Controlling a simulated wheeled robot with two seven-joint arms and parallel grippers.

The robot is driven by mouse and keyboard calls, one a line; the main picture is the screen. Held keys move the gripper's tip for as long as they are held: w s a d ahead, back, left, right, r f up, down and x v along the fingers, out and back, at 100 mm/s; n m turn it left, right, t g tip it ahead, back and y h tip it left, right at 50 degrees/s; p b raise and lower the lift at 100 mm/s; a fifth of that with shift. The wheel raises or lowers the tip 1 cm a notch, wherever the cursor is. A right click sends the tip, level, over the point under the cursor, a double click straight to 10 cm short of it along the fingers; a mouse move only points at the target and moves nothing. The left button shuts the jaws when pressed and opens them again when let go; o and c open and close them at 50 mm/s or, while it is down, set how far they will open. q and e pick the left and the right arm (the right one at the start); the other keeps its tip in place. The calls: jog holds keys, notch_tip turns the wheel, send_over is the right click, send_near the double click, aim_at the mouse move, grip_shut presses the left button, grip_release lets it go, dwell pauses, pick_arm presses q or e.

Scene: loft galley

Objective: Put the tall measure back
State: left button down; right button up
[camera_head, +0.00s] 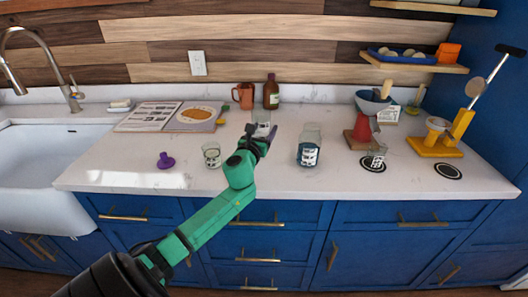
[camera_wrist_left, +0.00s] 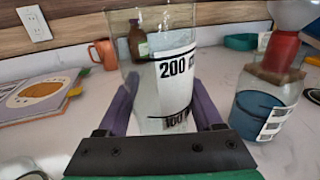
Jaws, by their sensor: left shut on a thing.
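The tall measure (camera_wrist_left: 165,75) is a clear glass beaker with a white label marked 200 and 100. It stands roughly upright between the purple fingers of my left gripper (camera_wrist_left: 165,118), which is shut on it. In the head view my left gripper (camera_head: 264,138) holds the measure (camera_head: 262,118) over the middle of the counter. I cannot tell whether its base touches the counter. A black ring mark (camera_head: 448,171) lies bare at the right, and a small labelled glass (camera_head: 376,160) stands at another ring mark. My right gripper is not in view.
A jar with blue contents (camera_head: 309,154) stands right of the gripper, and a small glass (camera_head: 211,155) stands left. A purple object (camera_head: 165,161), open book (camera_head: 160,117), mug (camera_head: 243,96) and brown bottle (camera_head: 271,92) are around. A red cone (camera_head: 362,128) and yellow stand (camera_head: 436,147) are right.

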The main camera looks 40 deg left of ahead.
pick_arm(q)
notch_tip(320, 180, down, 6)
jog(key=shift+r+b, duration=0.15)
jog(key=shift+b, duration=0.85)
jog(key=shift+f, duration=0.55)
jog(key=shift+c, duration=0.5)
grip_release()
jog(key=shift+o, duration=0.3)
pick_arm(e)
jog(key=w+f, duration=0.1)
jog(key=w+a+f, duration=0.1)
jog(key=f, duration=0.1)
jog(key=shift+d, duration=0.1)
pick_arm(q)
jog(key=shift+r, duration=0.2)
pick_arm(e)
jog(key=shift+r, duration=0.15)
